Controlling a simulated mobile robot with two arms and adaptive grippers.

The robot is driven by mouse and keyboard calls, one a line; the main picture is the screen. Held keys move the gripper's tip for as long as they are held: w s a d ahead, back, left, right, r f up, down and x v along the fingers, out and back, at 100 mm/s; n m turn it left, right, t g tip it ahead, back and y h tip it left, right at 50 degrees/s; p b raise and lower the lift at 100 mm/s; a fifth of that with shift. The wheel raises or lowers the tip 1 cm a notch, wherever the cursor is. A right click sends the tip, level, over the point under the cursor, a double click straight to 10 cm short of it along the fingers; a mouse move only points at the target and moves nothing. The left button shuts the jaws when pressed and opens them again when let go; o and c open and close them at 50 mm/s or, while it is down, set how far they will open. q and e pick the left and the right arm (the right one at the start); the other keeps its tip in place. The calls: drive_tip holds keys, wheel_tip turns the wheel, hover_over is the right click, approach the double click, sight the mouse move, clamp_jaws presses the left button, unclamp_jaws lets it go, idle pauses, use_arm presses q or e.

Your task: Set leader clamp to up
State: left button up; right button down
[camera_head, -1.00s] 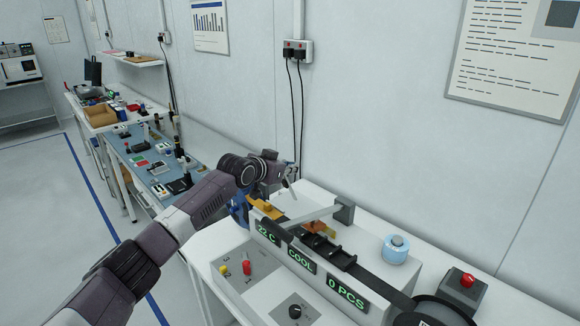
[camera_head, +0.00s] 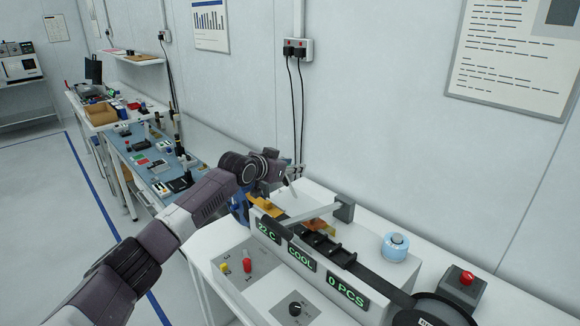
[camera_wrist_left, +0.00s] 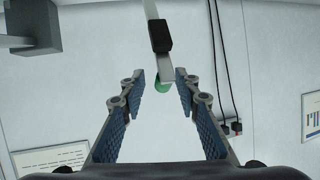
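The test handler (camera_head: 320,270) is a white machine with green displays reading 22 C, COOL and 0 PCS. In the left wrist view, a pale lever with a black sleeve (camera_wrist_left: 160,36) comes down from the top, and a round green piece (camera_wrist_left: 162,84) shows at its end. I cannot tell for certain that this is the leader clamp. My left gripper (camera_wrist_left: 155,80) is open, its blue-padded fingers on either side of the lever end, no contact visible. In the head view my left gripper (camera_head: 287,172) is small, over the machine's far left end. My right gripper is not in view.
A grey block (camera_head: 344,208) with a pale bar stands on the machine, beside an orange part (camera_head: 264,204) and a black track. A light-blue spool (camera_head: 395,247), a red button box (camera_head: 464,288) and a black reel (camera_head: 435,312) lie to the right. The wall is behind.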

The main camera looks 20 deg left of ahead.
use_arm(q)
drive_tip(key=v, duration=1.2)
drive_tip(key=shift+d, duration=0.1)
drive_tip(key=shift+c, duration=0.7)
